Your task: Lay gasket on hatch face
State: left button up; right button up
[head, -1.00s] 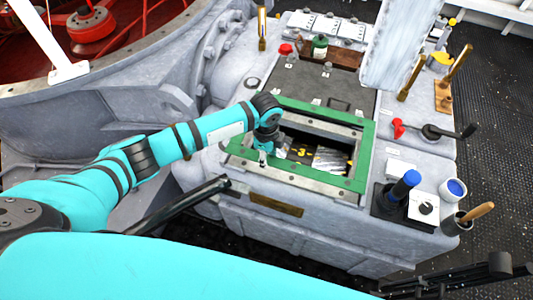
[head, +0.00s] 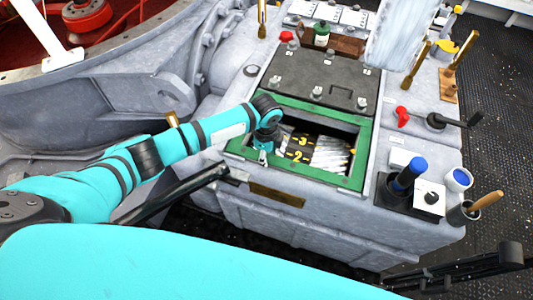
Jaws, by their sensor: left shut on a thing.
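The gasket (head: 320,178) is a flat green rectangular frame. It surrounds the hatch opening on the grey machine casing, close to lined up with it. It appears to lie on or just above the hatch face; I cannot tell whether it touches all round. Most of the hatch face is hidden under it. My left gripper (head: 264,146) is shut on the gasket at its left side, and the wrist hides that stretch. Through the opening I see a dark drum with yellow numbers (head: 299,148) and pale ribbed metal. My right gripper is not in view.
A dark cover plate (head: 322,76) with clamps lies behind the opening. To the right stand a blue-handled tool (head: 408,175), a white box with a knob (head: 429,198), a cup with a wooden handle (head: 464,213) and a red-knobbed lever (head: 403,115). A brass plate (head: 277,195) is in front.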

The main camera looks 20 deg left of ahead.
pick_arm(q)
jog(key=shift+s+f, duration=0.1)
jog(key=o, duration=1.1)
